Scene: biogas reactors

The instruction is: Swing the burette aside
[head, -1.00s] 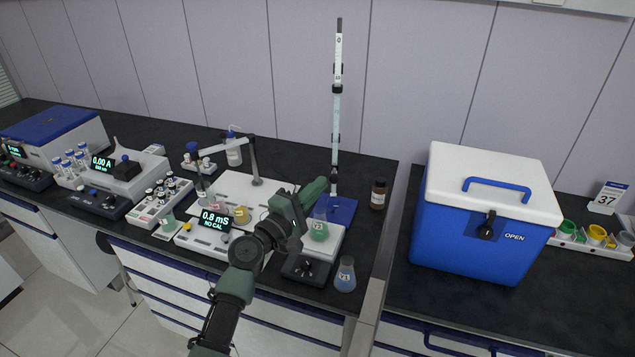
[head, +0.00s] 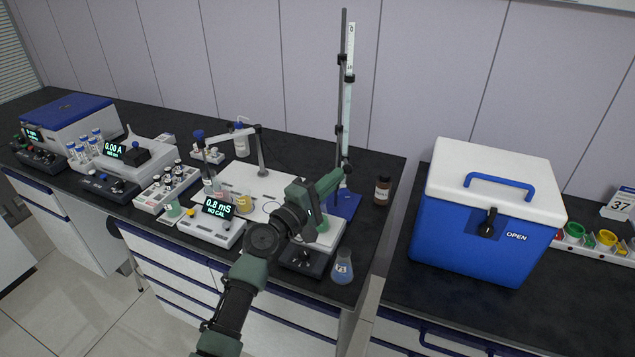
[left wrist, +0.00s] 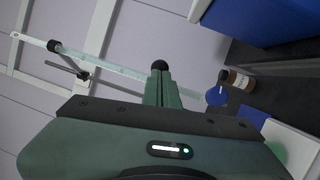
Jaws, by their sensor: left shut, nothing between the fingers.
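The burette (head: 348,105) is a tall, pale, graduated tube on a dark stand rod (head: 342,60) with a blue base (head: 347,203). It is upright, just right of the rod. In the left wrist view the burette (left wrist: 120,67) runs slantwise behind the fingers. My left gripper (head: 340,176) is shut and empty at the burette's lower end; I cannot tell whether it touches. The fingertips also show in the left wrist view (left wrist: 160,68). A flask with green liquid (head: 322,222) on the stirrer is partly hidden by my gripper. My right gripper is out of view.
A flask with bluish liquid (head: 343,268) stands at the bench's front edge. A brown bottle (head: 382,190) stands right of the base. The conductivity meter (head: 212,228) and a white plate lie left. A blue cool box (head: 470,240) stands on the right bench.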

